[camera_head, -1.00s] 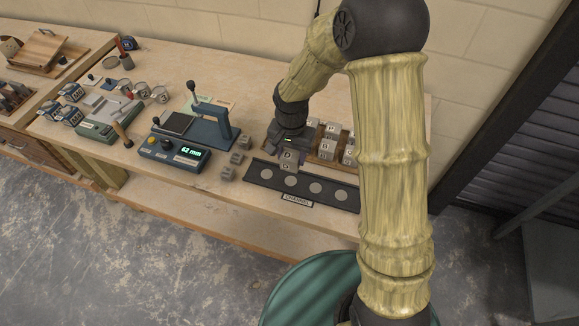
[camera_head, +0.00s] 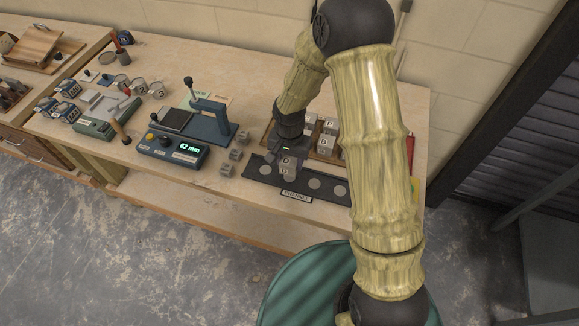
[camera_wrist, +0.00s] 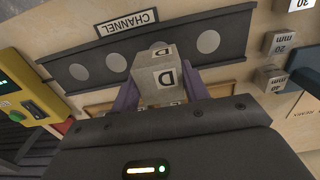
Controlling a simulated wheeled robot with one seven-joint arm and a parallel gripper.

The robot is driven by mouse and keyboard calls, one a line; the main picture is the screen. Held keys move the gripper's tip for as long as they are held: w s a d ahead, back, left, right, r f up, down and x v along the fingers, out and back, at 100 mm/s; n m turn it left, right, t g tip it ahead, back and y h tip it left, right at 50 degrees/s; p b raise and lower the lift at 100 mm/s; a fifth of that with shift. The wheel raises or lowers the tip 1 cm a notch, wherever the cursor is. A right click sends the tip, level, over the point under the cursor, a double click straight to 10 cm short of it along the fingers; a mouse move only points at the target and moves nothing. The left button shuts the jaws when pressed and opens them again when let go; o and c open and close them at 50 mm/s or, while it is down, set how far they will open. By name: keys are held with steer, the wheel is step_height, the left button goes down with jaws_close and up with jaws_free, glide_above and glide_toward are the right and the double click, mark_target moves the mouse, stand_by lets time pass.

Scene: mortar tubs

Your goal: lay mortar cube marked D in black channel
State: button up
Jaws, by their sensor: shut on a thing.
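A grey mortar cube marked D (camera_head: 287,168) is held between the fingers of my gripper (camera_head: 284,160). In the wrist view the D cube (camera_wrist: 157,78) sits between the two purple fingers of my gripper (camera_wrist: 160,92), its letter showing on two faces. The black channel (camera_head: 338,198) lies along the front of the bench, with round grey spots along its floor. The cube appears over the channel, near its second spot from the left. I cannot tell whether it touches the channel floor. In the wrist view the channel (camera_wrist: 228,28) passes behind the cube.
A wooden tray of more marked cubes (camera_head: 326,146) stands just behind the channel. Small grey gauge blocks (camera_head: 232,155) lie left of it. A blue press with a 62 mm display (camera_head: 187,149) is further left. A CHANNEL label (camera_head: 296,196) is in front.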

mark_target(289, 168)
step_height(289, 168, down, 4)
steer(key=shift+f+p, duration=0.1)
steer(key=shift+p, duration=0.25)
stand_by(0.4)
steer(key=shift+f, duration=0.1)
steer(key=o, duration=1.2)
steer(key=shift+c, duration=0.2)
